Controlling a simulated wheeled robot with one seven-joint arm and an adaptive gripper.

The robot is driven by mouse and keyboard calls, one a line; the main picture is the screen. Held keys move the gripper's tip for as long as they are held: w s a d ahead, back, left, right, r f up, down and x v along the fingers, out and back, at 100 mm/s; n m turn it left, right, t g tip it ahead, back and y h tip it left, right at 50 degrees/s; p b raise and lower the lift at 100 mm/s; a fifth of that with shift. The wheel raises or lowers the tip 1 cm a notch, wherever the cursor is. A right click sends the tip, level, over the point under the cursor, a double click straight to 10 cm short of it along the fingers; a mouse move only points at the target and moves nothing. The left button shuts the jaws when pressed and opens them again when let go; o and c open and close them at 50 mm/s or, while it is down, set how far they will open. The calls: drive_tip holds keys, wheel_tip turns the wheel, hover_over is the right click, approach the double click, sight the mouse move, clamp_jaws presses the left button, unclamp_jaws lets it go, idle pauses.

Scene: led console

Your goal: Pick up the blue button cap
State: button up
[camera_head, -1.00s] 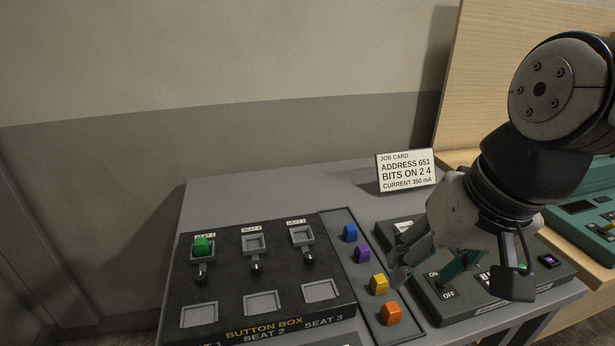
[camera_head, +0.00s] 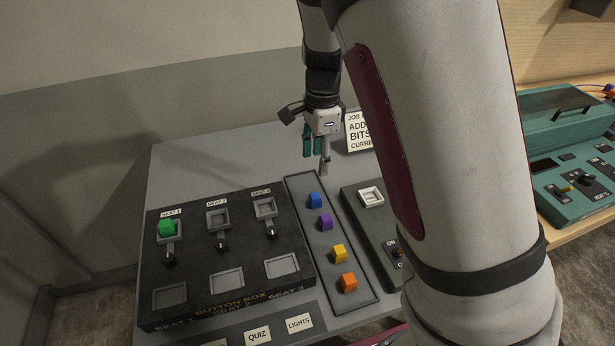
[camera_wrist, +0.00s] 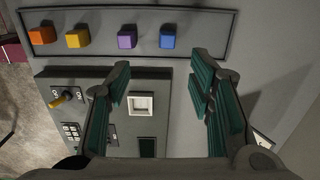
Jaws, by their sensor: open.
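The blue button cap (camera_head: 315,199) stands at the far end of a row of caps in a shallow tray (camera_head: 368,290) beside the button box. In the wrist view the blue cap (camera_wrist: 168,36) is at the right end of that row, beyond my fingertips. My gripper (camera_head: 316,158) is open and empty, above the tabletop behind the blue cap in the head view. In the wrist view my gripper (camera_wrist: 163,75) has its fingers wide apart, with bare table and part of the switch panel between them.
Purple (camera_head: 325,222), yellow (camera_head: 339,253) and orange (camera_head: 348,282) caps share the tray. A green cap (camera_head: 167,228) sits in seat 1 of the button box (camera_head: 205,250). A switch panel (camera_head: 371,197) lies right of the tray, partly hidden by my arm.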

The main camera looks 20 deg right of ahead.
drive_tip(key=w, duration=0.1)
hover_over(315, 195)
drive_tip(key=shift+m, duration=0.3)
wheel_tip(315, 195, down, 9)
drive_tip(key=shift+d, duration=0.15)
drive_tip(key=shift+f+p, duration=0.55)
drive_tip(key=shift+f, duration=2.15)
drive_tip(key=c, duration=1.1)
